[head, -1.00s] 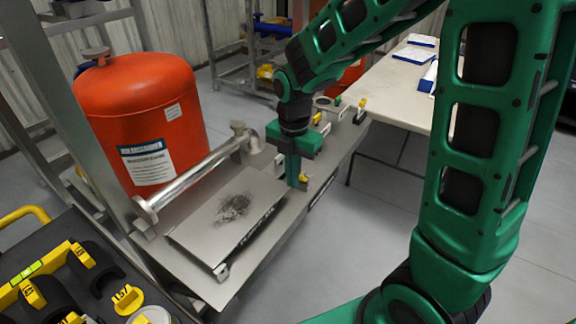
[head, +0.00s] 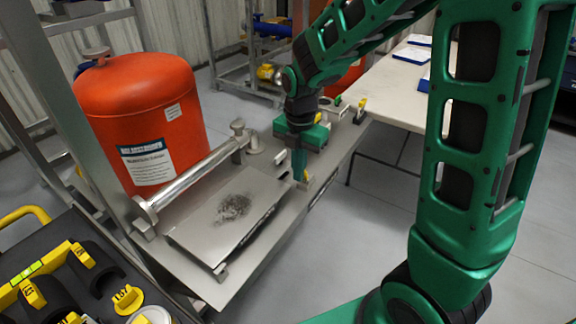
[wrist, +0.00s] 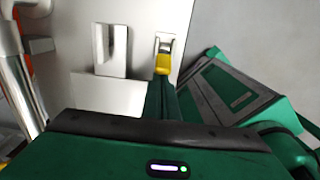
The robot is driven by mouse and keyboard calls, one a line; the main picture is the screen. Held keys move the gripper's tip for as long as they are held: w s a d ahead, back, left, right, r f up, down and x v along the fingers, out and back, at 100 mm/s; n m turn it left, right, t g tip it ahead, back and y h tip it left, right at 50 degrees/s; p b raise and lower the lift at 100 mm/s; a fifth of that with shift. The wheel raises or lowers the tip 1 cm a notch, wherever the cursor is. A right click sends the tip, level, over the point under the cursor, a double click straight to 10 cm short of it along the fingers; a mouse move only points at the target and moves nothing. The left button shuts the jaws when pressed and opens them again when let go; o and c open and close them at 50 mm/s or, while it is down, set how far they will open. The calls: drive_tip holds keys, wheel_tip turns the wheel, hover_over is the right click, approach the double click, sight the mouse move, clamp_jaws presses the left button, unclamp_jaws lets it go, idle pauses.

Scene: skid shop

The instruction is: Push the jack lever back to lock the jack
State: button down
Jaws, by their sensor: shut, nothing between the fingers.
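A small jack lever with a yellow tip (head: 306,176) stands at the edge of the grey skid deck. In the wrist view the yellow tip (wrist: 163,64) is right at the end of my fingers, with a metal bracket behind it. My gripper (head: 299,178) points down at the deck with its fingers together and empty. The fingertips (wrist: 160,82) are beside or touching the lever; I cannot tell which. The fingers hide the lever's lower part in the wrist view.
A flat grey plate (head: 195,233) with a dark stain lies left of my gripper, beside a metal pipe (head: 190,176) and a red tank (head: 140,115). Another yellow-tipped lever (head: 361,106) stands farther along the deck. A white table (head: 395,85) is behind right. Open floor lies at right front.

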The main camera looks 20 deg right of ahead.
drive_tip(key=shift+w+d, duration=0.8)
drive_tip(key=shift+d, duration=0.3)
drive_tip(key=shift+w+d, duration=0.1)
idle(0.5)
drive_tip(key=shift+s+a+r, duration=0.1)
drive_tip(key=shift+a+r, duration=0.05)
drive_tip(key=shift+r, duration=1)
drive_tip(key=shift+s+a+r, duration=0.1)
drive_tip(key=shift+r, duration=1.1)
drive_tip(key=shift+s+a+r, duration=0.1)
drive_tip(key=shift+a+r, duration=0.05)
drive_tip(key=shift+r, duration=1)
